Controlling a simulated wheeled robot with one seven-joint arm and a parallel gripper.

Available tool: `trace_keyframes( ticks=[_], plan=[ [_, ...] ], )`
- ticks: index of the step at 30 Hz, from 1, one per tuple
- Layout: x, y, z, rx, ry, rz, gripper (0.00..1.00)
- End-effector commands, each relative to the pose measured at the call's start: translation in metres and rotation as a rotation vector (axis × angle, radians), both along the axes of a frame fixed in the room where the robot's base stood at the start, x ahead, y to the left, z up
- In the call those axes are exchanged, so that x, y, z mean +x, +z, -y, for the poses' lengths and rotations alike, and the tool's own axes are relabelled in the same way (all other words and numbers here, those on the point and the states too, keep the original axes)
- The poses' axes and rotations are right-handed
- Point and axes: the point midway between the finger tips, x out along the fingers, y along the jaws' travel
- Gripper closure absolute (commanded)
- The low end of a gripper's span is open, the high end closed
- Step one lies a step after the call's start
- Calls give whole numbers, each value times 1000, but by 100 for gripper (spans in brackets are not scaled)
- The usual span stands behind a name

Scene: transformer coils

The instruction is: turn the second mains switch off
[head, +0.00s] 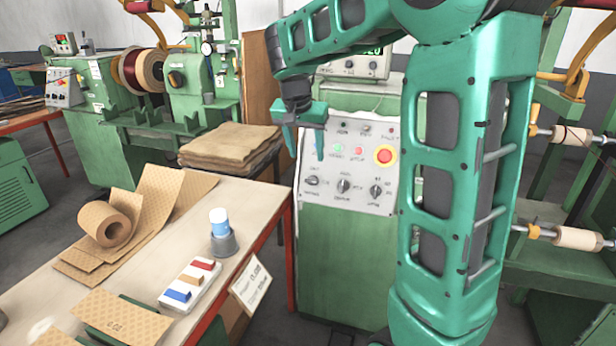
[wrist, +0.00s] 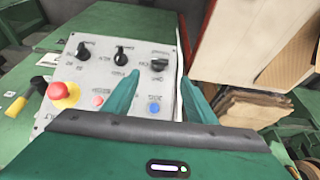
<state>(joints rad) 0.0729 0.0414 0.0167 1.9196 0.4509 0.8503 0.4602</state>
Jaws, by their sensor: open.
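A grey control panel (head: 352,210) on the green cabinet bears a row of three black rotary switches. The left switch (head: 312,181) has its handle roughly sideways. The middle switch (head: 344,185) and right switch (head: 376,190) have handles nearly upright. In the wrist view the panel appears upside down, with the middle switch (wrist: 120,55) between the right switch (wrist: 82,50) and left switch (wrist: 160,64). My gripper (head: 305,146) is open and empty, in front of the panel's upper left edge, above the left switch. Its two fingers (wrist: 160,80) are apart and hold nothing.
A red and yellow emergency stop (head: 385,155) sits on the panel's right, with small lit buttons beside it. The table (head: 255,225) at left holds paper rolls, a cup and a white strip with coloured blocks (head: 192,285). My arm covers the cabinet's right side.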

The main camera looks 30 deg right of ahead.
Motion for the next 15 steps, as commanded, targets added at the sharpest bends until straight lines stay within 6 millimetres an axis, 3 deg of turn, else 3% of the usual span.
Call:
trace_keyframes(
  ticks=[5, 15],
  plan=[
    [5, -16, 6, 0, -5, -2, 48],
    [18, -70, 25, 0, -6, -2, 48]
  ],
)
